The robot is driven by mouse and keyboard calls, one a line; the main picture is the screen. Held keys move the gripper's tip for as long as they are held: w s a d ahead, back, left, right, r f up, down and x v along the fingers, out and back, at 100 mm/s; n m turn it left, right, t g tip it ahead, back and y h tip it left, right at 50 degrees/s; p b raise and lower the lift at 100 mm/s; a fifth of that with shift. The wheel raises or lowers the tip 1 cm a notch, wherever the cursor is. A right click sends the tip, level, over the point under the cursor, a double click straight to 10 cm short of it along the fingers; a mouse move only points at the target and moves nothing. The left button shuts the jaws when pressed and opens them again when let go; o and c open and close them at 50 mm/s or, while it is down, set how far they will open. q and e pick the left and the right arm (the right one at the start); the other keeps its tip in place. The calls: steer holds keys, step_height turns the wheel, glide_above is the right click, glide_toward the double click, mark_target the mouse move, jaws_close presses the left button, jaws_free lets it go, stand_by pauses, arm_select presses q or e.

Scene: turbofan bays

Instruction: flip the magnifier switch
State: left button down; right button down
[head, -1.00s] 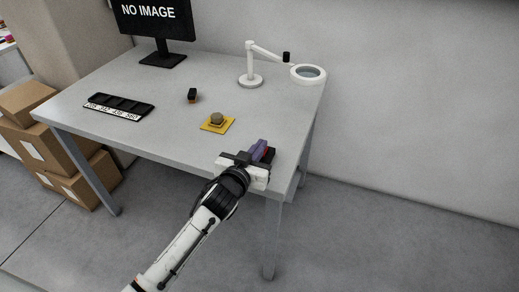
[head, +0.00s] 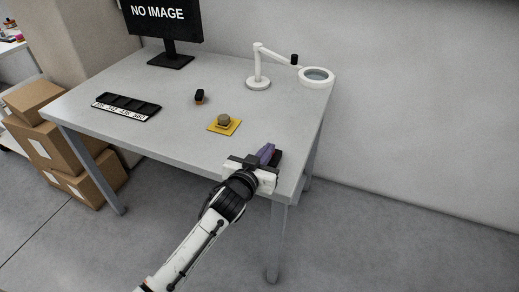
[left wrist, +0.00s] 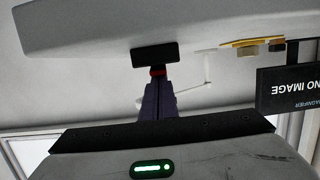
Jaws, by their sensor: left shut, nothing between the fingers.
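The magnifier (head: 316,77) is a white ring lens on a jointed white arm, standing at the back right of the table. A small black block with a red part, which looks like the switch (left wrist: 155,54), sits at the table's near right corner; in the head view it is partly hidden behind my gripper. My left gripper (head: 267,154) has purple fingers, shut and empty. In the left wrist view its fingertips (left wrist: 158,84) point at the red part and look very close to it; I cannot tell whether they touch. My right gripper is not in view.
On the table (head: 185,138) lie a yellow plate with a round knob (head: 224,121), a small black block (head: 200,97) and a black tray (head: 127,106). A monitor (head: 163,20) stands at the back. Cardboard boxes (head: 50,140) are stacked at left.

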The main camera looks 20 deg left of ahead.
arm_select(q)
steer(key=r+p, duration=0.2)
steer(key=r, duration=0.1)
steer(key=r+p, duration=0.1)
steer(key=shift+w+a+r, duration=0.15)
steer(key=shift+w+r, duration=0.05)
steer(key=shift+w, duration=0.05)
steer(key=d+r+v, duration=0.1)
steer(key=v, duration=0.8)
steer(key=shift+a+r+b, duration=0.25)
steer(key=shift+a+b, duration=0.15)
steer(key=shift+a, duration=0.1)
steer(key=s+f+g, duration=0.6)
steer(key=s+f, duration=1.9)
steer(key=s, duration=0.1)
steer(key=shift+a+m+g+h, duration=0.4)
steer(key=shift+a, duration=0.1)
